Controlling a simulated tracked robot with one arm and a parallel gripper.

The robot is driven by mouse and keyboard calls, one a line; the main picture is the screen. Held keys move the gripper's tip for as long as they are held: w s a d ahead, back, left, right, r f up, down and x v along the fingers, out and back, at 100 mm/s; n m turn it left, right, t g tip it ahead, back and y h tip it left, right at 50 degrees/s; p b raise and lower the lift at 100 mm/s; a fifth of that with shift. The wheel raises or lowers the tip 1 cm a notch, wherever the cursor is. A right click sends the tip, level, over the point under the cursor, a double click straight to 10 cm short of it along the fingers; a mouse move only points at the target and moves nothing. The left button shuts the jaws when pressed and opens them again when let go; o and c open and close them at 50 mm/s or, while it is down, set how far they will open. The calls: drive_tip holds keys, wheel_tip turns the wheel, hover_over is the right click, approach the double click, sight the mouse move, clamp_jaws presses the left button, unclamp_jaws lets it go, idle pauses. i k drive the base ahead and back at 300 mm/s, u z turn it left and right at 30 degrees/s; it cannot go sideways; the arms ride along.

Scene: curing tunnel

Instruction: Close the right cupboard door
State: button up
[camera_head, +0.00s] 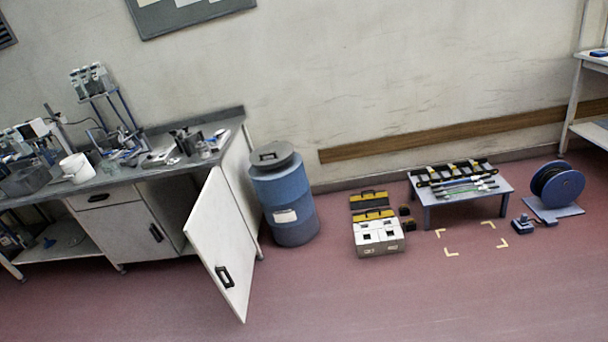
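The right cupboard door (222,242) is white with a black handle (223,277) near its lower free edge. It stands wide open, swung out from the right end of the lab bench (70,188) over the red floor. The cupboard's inside shows only partly behind it. To its left, another white cupboard door (143,224) with a dark handle (156,233) lies flat against the bench front and looks closed. My gripper does not show in this view.
A blue barrel (284,203) stands just right of the open door. Farther right are a toolbox (378,238), a low table (462,207) with tools, and a cable reel (557,188). Yellow corner marks lie on the floor. The floor in front is clear.

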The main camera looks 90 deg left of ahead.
sight(218, 231)
drive_tip(key=z, duration=0.2)
drive_tip(key=i, duration=0.1)
drive_tip(key=u, duration=3.15)
drive_tip(key=k, duration=0.5)
drive_tip(key=u, duration=0.2)
drive_tip(key=i, duration=1.3)
drive_tip(key=z, duration=0.1)
